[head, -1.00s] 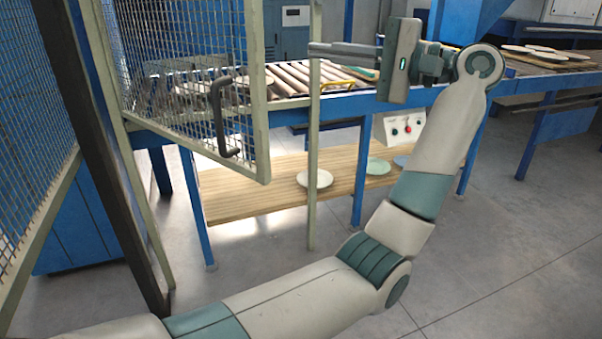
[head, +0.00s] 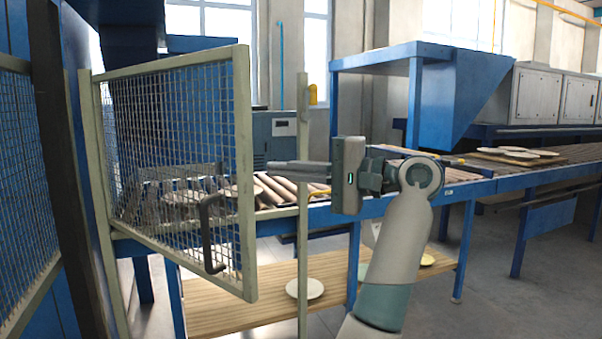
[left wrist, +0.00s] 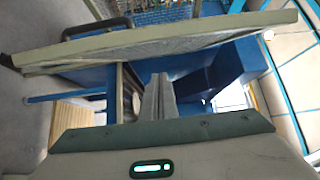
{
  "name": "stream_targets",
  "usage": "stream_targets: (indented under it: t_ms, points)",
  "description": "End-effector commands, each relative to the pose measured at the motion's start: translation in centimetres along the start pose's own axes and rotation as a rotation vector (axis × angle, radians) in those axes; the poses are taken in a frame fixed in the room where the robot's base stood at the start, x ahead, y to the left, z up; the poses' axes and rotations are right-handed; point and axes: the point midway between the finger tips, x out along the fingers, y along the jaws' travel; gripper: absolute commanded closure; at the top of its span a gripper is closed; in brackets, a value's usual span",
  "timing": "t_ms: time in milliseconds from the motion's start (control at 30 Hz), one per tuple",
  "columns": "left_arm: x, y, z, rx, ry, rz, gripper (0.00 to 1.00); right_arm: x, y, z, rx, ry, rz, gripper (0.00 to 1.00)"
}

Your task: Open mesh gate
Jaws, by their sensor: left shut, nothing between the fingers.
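The mesh gate (head: 170,160) stands ajar at the left in the head view. It has a pale green frame, and its free edge is apart from the thin upright post (head: 303,120). A dark handle (head: 210,235) sits low near that free edge. My left gripper (head: 270,166) is shut and empty. Its fingers point left, cross in front of the post and end just right of the gate's edge; I cannot tell if they touch it. In the left wrist view the fingers (left wrist: 160,97) point toward the gate frame (left wrist: 160,43), with the handle (left wrist: 97,28) beyond. My right gripper is out of view.
Behind the gate runs a roller conveyor (head: 285,188) on a blue frame. A wooden shelf (head: 225,305) below holds a white plate (head: 304,288). A fixed mesh panel (head: 25,190) and dark post stand at far left. More plates (head: 510,154) lie on the right-hand conveyor.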

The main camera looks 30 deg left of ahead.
Motion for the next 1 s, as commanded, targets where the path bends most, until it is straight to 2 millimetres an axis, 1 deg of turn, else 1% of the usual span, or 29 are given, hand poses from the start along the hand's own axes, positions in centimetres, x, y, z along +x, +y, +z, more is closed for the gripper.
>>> stream_targets:
  t_ms: [33,100,233,267,400,600,1000]
  points:
    - [1.1,0.1,0.1,-0.001,-0.004,0.0,1.0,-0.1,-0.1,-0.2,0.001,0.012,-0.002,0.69]
    - [2.3,0.1,0.1,-0.001,-0.003,0.0,1.0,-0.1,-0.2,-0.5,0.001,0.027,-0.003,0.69]
    - [4.7,0.0,0.1,-0.001,-0.004,-0.002,1.0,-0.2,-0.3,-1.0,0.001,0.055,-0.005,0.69]
    - [4.9,0.0,0.3,-0.002,-0.002,-0.002,1.0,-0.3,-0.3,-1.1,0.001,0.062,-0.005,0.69]
    - [5.1,0.0,2.1,-0.004,0.0,-0.001,1.0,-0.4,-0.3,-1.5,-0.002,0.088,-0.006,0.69]
    - [5.4,0.0,3.5,-0.001,0.0,0.0,1.0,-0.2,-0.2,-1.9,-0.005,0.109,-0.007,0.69]
    - [5.5,0.0,3.9,0.001,0.0,0.0,1.0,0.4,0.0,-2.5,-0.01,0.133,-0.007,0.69]
